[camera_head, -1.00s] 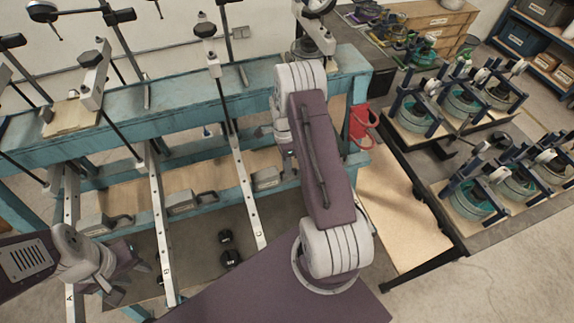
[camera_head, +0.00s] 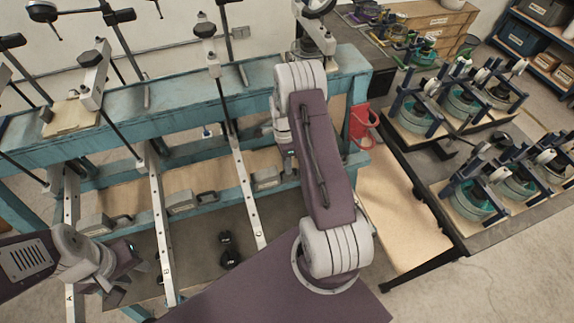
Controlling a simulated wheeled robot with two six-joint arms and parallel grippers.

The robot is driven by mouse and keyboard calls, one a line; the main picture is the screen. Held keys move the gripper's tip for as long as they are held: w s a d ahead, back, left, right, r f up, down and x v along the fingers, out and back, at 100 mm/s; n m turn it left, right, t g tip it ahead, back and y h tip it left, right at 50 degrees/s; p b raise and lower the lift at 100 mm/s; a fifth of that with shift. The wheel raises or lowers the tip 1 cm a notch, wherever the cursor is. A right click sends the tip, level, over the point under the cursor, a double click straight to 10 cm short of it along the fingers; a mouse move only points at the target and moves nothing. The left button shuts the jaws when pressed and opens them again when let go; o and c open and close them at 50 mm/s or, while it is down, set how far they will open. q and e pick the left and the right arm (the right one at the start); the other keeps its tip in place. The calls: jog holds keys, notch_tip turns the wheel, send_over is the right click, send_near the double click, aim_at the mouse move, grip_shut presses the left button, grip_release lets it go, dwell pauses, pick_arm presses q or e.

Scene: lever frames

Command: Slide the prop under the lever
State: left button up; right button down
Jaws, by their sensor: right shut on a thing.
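Long pale levers marked A (camera_head: 70,245), B (camera_head: 160,235) and C (camera_head: 247,195) run from the teal bench out toward me. Grey block-shaped props with dark handles lie on the wooden shelf: a left one (camera_head: 95,225), a middle one (camera_head: 180,202) and a right one (camera_head: 265,179) just right of lever C. My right gripper (camera_head: 288,165) is mostly hidden behind my own arm; it is at the handle side of the right prop and shut on it. My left gripper (camera_head: 122,274) is open and empty, low at the left between levers A and B.
The teal bench (camera_head: 190,95) carries posts and rods above the levers. Dark round weights (camera_head: 229,258) are on the grey surface between levers B and C. A red item (camera_head: 362,127) is at the bench's right end. Tables with teal-bowled devices (camera_head: 475,200) stand at the right.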

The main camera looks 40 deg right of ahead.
aim_at(258, 175)
jog(key=shift+w+a, duration=0.1)
jog(key=shift+w, duration=0.05)
jog(key=w+a, duration=0.1)
jog(key=a, duration=0.2)
jog(key=w+a, duration=0.1)
jog(key=a, duration=0.2)
jog(key=w+a, duration=0.1)
jog(key=a, duration=0.2)
jog(key=shift+a+r, duration=0.1)
jog(key=shift+a, duration=0.3)
jog(key=c, duration=1.5)
grip_release()
jog(key=shift+c, duration=0.2)
jog(key=shift+o, duration=0.3)
jog(key=shift+a, duration=0.15)
notch_tip(258, 175, up, 9)
jog(key=w+b, duration=0.1)
jog(key=b, duration=0.1)
jog(key=shift+w+d, duration=0.35)
